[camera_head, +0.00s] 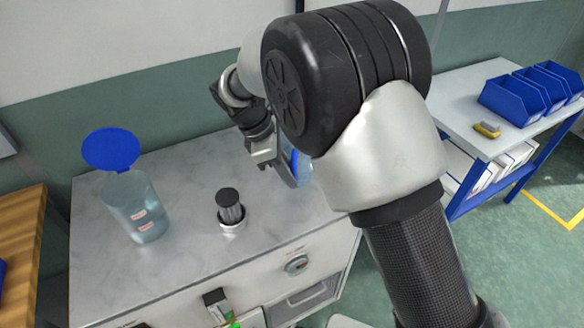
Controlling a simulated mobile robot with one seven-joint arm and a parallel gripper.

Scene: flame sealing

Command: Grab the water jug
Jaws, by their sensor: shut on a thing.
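My gripper (279,172) is low over the right part of the grey bench top and is shut on a light-blue, see-through vessel (304,170) with a blue part, which looks like the water jug. My arm hides much of the vessel, so I cannot tell whether it touches the bench. A larger clear container (140,212) with bluish liquid and red-and-white labels stands on the left of the bench. Its round blue lid (111,149) is tilted up at the back.
A dark-topped cylinder in a metal ring (231,208) stands mid-bench, between the container and my gripper. The bench front has a knob (296,264). A side table on the right holds blue bins (515,98) and a yellow block (487,130). A wooden surface (20,225) is at far left.

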